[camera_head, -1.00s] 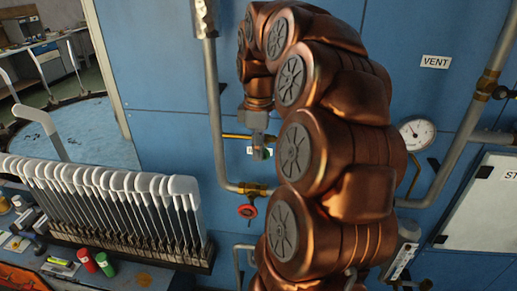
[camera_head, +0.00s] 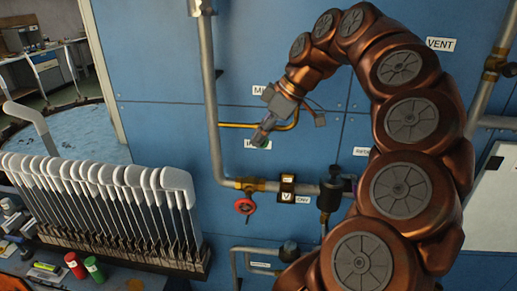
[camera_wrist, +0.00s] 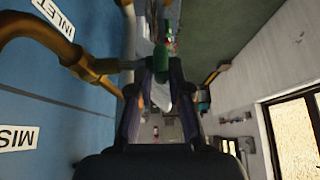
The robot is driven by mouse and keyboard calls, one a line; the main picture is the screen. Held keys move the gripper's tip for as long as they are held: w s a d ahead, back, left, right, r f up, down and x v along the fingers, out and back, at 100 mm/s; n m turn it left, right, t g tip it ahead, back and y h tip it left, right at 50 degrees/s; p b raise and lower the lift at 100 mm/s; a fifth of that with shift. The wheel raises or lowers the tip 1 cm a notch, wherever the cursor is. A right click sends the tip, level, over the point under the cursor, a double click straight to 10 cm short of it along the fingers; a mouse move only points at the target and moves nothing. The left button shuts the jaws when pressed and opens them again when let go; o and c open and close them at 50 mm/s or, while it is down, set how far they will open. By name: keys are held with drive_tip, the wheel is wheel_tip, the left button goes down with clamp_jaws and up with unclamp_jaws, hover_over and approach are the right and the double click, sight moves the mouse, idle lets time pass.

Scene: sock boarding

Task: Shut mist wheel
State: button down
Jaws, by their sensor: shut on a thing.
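My gripper (camera_head: 261,136) is at the blue panel, at the end of a yellow pipe (camera_head: 236,125). In the wrist view my gripper (camera_wrist: 160,78) has its fingers closed around a small green piece (camera_wrist: 160,54), which I take as the mist wheel, seen edge-on. The yellow pipe (camera_wrist: 36,22) runs to a brass fitting (camera_wrist: 92,70) beside the fingers. A partly cut-off label reading "MIS" (camera_wrist: 17,139) is near the pipe. In the head view my gripper hides most of the wheel. How far the wheel is turned cannot be told.
A red wheel (camera_head: 244,206) sits on a lower valve, below my gripper. A grey vertical pipe (camera_head: 211,100) runs just left of it. A rack of white sock boards (camera_head: 110,185) stands at lower left. An "INLET" label (camera_wrist: 54,16) is on the panel.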

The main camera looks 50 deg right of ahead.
drive_tip(key=t+y+b, duration=0.1)
drive_tip(key=b, duration=0.2)
drive_tip(key=t+y+b, duration=0.1)
drive_tip(key=t+b, duration=0.1)
drive_tip(key=b, duration=0.1)
drive_tip(key=f+t+y+b, duration=0.1)
drive_tip(key=t+b, duration=0.1)
drive_tip(key=b, duration=0.1)
drive_tip(key=shift+s+d+y, duration=0.3)
drive_tip(key=shift+s, duration=0.1)
drive_tip(key=t+b, duration=0.1)
drive_tip(key=b, duration=0.1)
drive_tip(key=t+y+b, duration=0.1)
drive_tip(key=b, duration=0.1)
drive_tip(key=shift+s+d+r+y+b, duration=0.1)
drive_tip(key=shift+s+r+y+b, duration=0.05)
drive_tip(key=shift+y+b, duration=0.15)
drive_tip(key=shift+t+b, duration=0.35)
drive_tip(key=shift+t, duration=0.05)
drive_tip(key=shift+r, duration=0.2)
drive_tip(key=c, duration=1.1)
unclamp_jaws()
drive_tip(key=shift+s, duration=0.1)
drive_tip(key=v, duration=0.7)
drive_tip(key=shift+d, duration=0.25)
drive_tip(key=shift+s+f, duration=0.15)
